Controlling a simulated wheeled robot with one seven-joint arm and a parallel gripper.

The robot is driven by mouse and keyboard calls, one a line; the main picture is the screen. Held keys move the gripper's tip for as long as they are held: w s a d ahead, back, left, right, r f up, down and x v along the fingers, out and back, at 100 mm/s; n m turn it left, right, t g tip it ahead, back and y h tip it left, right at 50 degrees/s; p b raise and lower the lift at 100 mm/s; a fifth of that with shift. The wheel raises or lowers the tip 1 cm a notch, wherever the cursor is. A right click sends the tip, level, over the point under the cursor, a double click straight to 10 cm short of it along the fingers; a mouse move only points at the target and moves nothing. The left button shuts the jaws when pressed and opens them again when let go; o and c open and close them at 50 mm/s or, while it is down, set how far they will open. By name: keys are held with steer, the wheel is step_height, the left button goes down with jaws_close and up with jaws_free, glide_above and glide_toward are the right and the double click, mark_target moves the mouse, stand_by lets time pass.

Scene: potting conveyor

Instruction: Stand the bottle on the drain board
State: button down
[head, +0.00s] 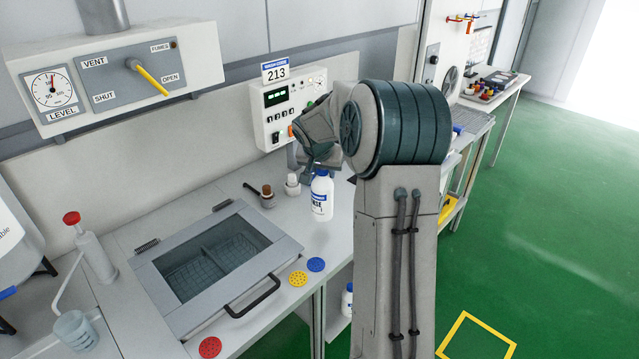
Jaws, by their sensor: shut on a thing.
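A white bottle (321,198) with a blue top and a blue-and-white label hangs upright under my gripper (319,168), over the right part of the grey counter. My gripper is shut on the bottle near its top; the fingers are small and partly hidden by my arm. I cannot tell whether the bottle's base touches the counter. A grey ribbed board (476,122) lies on the bench at the back right, beyond my arm; it may be the drain board, but I cannot be sure.
A lidded basin (215,255) with a black handle fills the counter's middle. A brown bottle (267,197) and a small white bottle (293,187) stand left of the held bottle. Yellow (298,279), blue (316,264) and red (210,347) discs lie near the front. A beaker (75,330) stands at left.

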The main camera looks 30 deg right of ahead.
steer(key=shift+w+a+f, duration=0.4)
steer(key=shift+w+a, duration=0.1)
steer(key=shift+w, duration=0.05)
steer(key=shift+f+p, duration=0.4)
steer(key=shift+f, duration=1.7)
steer(key=c, duration=1.1)
jaws_free()
steer(key=b+v, duration=0.1)
steer(key=v, duration=1.1)
steer(key=s+a+n+y, duration=0.1)
steer(key=s+a, duration=0.4)
steer(key=s, duration=0.5)
steer(key=s+a+n+g+y, duration=0.1)
steer(key=s+a+n, duration=0.3)
steer(key=s, duration=0.6)
steer(key=s+a+f+n+y, duration=0.1)
steer(key=s+a+n+y, duration=0.1)
steer(key=s+a, duration=0.4)
steer(key=s+n, duration=0.1)
steer(key=s, duration=0.3)
steer(key=shift+s+a, duration=0.2)
steer(key=shift+s, duration=0.05)
steer(key=shift+f, duration=0.1)
